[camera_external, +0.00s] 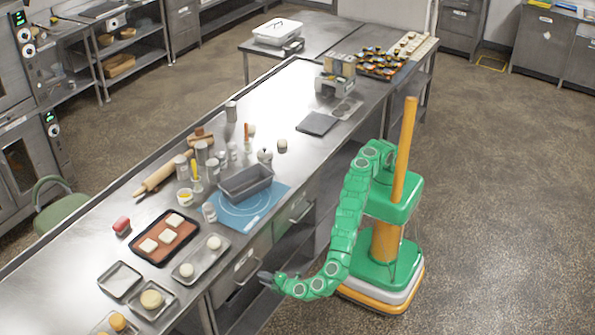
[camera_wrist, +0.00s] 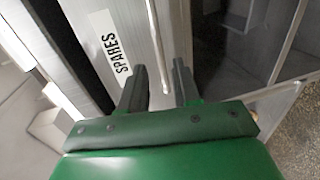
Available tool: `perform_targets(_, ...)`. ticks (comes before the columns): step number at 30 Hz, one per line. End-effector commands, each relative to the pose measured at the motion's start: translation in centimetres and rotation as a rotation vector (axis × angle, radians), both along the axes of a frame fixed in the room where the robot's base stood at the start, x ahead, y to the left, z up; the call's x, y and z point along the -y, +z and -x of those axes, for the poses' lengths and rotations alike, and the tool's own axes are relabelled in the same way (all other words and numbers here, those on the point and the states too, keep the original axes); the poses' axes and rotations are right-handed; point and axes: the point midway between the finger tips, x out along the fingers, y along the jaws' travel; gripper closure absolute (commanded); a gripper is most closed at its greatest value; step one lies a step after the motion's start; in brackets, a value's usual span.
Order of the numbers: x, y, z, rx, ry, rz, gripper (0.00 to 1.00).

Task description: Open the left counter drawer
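The left counter drawer (camera_external: 232,285) is in the near side of the long steel counter. Its front (camera_wrist: 120,22) carries a white "SPARES" label (camera_wrist: 111,44) in the wrist view. Its pale bar handle (camera_wrist: 156,40) runs down the picture, and its lower end shows between my fingers. My gripper (camera_external: 265,277) is at the drawer front, by the handle. In the wrist view my gripper (camera_wrist: 160,68) is open, one dark finger on each side of the bar. I cannot tell whether the fingers touch it. A dark gap shows beside the front; I cannot tell if the drawer is ajar.
A second drawer (camera_external: 294,214) is further along the counter, right of the left one. The counter top (camera_external: 280,100) holds trays, a rolling pin (camera_external: 160,177), a loaf tin (camera_external: 246,182) and jars. Open shelving lies under the counter. The floor (camera_external: 500,200) to the right is clear.

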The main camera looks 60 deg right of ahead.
Motion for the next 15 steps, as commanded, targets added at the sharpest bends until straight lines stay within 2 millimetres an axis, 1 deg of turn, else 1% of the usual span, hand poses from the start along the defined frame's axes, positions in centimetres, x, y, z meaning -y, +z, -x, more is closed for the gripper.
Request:
perform_targets(9,0.0,-0.8,-3.9,0.0,0.001,0.003,0.68)
perform_targets(15,0.0,-1.2,-6.0,0.001,0.0,0.003,0.68)
